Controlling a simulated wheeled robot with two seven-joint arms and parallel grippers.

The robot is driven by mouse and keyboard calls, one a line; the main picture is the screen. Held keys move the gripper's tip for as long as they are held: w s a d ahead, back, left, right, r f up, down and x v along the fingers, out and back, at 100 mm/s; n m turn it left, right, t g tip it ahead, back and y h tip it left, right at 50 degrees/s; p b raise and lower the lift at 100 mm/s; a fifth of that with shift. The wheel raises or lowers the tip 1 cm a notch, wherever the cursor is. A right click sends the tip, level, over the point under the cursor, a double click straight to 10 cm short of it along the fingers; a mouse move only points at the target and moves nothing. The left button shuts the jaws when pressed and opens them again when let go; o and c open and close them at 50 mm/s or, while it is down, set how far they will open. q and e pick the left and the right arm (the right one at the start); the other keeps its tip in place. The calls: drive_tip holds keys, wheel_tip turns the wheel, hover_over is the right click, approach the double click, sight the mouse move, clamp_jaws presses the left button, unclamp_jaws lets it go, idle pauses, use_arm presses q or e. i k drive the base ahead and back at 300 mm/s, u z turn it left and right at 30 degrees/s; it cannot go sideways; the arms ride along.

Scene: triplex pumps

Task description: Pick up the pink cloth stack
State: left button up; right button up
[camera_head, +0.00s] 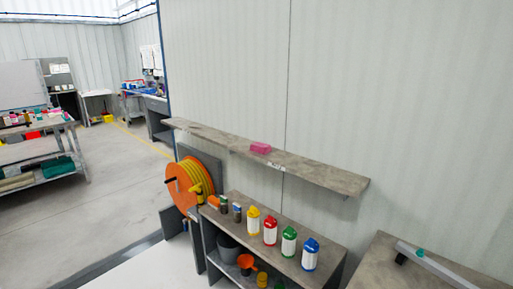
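The pink cloth stack (261,148) lies on a narrow grey wall shelf (318,174), near the middle of its length. It looks like a small, flat block of bright pink. A small whitish mark, perhaps a label, shows on the shelf's front edge just right of it. Neither of my grippers shows in the head view, so nothing is seen touching the stack.
Below the shelf stands a grey bench (284,228) with several bottles, including a yellow-capped one (253,219) and a blue-capped one (310,253). An orange hose reel (183,188) is left of it. Another worktop (400,268) is at the lower right. Open floor (120,190) lies left.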

sight(258, 146)
drive_tip(key=u, duration=1.25)
drive_tip(key=i, duration=2.8)
drive_tip(key=z, duration=3.85)
